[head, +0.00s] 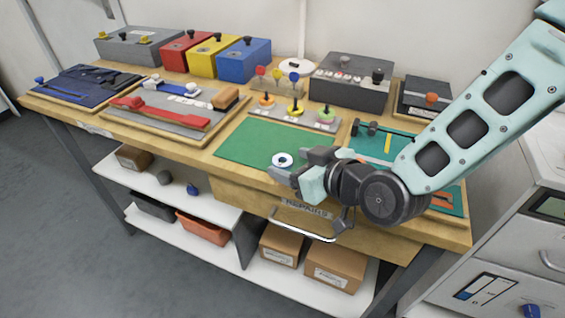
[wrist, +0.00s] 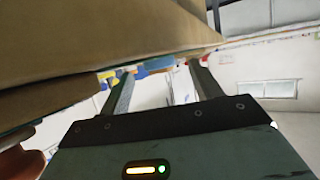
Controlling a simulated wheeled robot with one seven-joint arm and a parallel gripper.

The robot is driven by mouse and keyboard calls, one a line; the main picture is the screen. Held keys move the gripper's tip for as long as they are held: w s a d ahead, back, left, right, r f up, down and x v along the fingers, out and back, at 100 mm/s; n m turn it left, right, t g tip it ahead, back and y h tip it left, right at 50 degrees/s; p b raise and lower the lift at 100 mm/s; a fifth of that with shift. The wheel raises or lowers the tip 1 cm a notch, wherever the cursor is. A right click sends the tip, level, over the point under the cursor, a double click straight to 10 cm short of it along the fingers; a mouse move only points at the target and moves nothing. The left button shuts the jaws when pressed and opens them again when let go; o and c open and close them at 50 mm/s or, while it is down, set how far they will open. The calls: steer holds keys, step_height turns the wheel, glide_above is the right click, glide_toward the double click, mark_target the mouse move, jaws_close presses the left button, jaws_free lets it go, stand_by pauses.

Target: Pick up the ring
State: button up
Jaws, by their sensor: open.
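A white ring (head: 277,159) with a dark centre lies on the green mat (head: 245,142) near the front of the workbench, in the head view. My gripper (head: 296,166) is beside the ring, on its right and front side, low at the bench's front edge. Its two fingers are apart, with nothing seen between them; they also show apart in the wrist view (wrist: 160,72). The ring cannot be made out in the wrist view. Whether a finger touches the ring cannot be told.
A stand with coloured knobs (head: 284,111) is behind the mat. A teal tray (head: 372,145) with tools is right of it, partly behind my arm. A grey board with a red tool (head: 160,117) lies left. The wooden bench edge (wrist: 100,60) fills the wrist view's upper left.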

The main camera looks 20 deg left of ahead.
steer(key=shift+w+a+f, duration=0.2)
steer(key=shift+w+a, duration=0.05)
steer(key=shift+a, duration=0.15)
steer(key=c, duration=1)
steer(key=shift+c, duration=0.2)
steer(key=shift+r, duration=0.1)
